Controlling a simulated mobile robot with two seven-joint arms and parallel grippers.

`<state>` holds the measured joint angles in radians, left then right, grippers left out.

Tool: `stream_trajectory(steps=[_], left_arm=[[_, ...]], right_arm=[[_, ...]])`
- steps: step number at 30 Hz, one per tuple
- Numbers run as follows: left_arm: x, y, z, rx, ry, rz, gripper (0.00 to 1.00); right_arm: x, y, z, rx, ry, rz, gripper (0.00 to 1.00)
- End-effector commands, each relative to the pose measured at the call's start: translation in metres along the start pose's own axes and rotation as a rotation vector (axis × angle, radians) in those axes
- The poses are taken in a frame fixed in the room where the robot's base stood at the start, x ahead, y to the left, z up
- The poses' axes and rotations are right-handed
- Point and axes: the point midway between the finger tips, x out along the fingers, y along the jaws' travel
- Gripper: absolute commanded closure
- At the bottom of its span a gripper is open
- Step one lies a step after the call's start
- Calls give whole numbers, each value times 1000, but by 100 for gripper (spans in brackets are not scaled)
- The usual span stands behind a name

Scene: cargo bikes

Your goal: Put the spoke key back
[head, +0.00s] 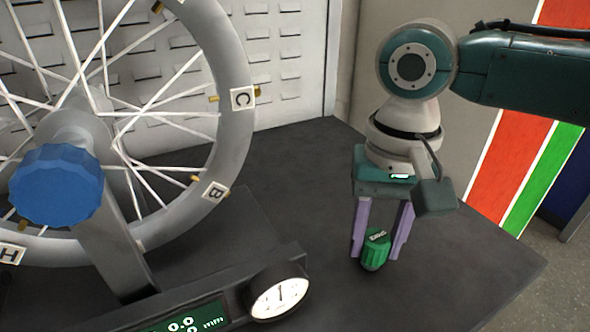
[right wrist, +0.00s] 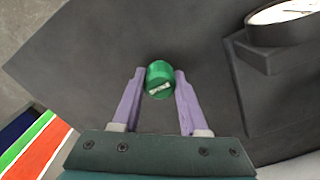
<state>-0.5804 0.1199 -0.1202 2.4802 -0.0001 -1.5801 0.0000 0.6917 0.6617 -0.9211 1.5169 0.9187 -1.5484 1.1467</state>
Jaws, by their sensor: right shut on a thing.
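The spoke key (head: 375,250) is a small green ribbed piece with a pale label. My right gripper (head: 378,247) is shut on it, with its two lilac fingers on either side, over the dark bench top on the right. In the right wrist view the key (right wrist: 159,78) sits between the tips of the fingers (right wrist: 157,85). I cannot tell whether the key touches the bench. My left gripper is in neither view.
A spoked wheel (head: 238,60) with lettered tags stands at the left, with a blue knob (head: 56,186) at its hub. A round dial gauge (head: 279,292) and a green digital display (head: 190,318) are in front. The bench top (head: 450,270) around the key is clear.

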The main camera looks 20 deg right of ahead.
Motion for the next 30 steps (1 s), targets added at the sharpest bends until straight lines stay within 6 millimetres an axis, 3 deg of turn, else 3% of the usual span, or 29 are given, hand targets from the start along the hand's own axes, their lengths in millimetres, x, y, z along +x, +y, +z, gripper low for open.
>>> stream_trajectory(steps=[11, 12, 20, 30], left_arm=[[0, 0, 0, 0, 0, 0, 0], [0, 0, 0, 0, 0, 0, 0], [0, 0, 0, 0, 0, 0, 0], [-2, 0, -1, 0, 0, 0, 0]], right_arm=[[4, 0, 0, 0, 0, 0, 100], [5, 0, 0, 0, 0, -1, 55], [4, 0, 0, 0, 0, 0, 27], [-5, 0, 0, -1, 1, -2, 27]])
